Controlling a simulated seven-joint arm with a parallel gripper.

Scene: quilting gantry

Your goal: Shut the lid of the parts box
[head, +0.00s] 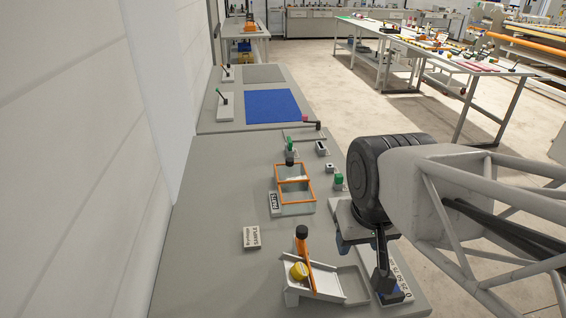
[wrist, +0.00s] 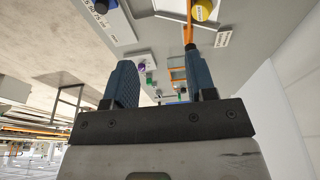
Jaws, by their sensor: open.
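The parts box (head: 297,210) is a small clear-walled box with orange edging on the grey bench, right of a label that seems to read PARTS. A second orange-edged clear panel, seemingly its lid (head: 276,172), rises from the far side and looks open. In the wrist view the box (wrist: 177,74) shows small between the fingers, partly hidden. My gripper (head: 354,243) is right of and nearer than the box, above the bench and apart from it. In the wrist view my gripper (wrist: 163,75) has its two blue fingers spread with nothing between them.
A black lever (head: 381,262) with a numbered scale stands near my gripper. Small green- and black-topped fixtures sit behind and right of the box. The bench's left is mostly clear.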

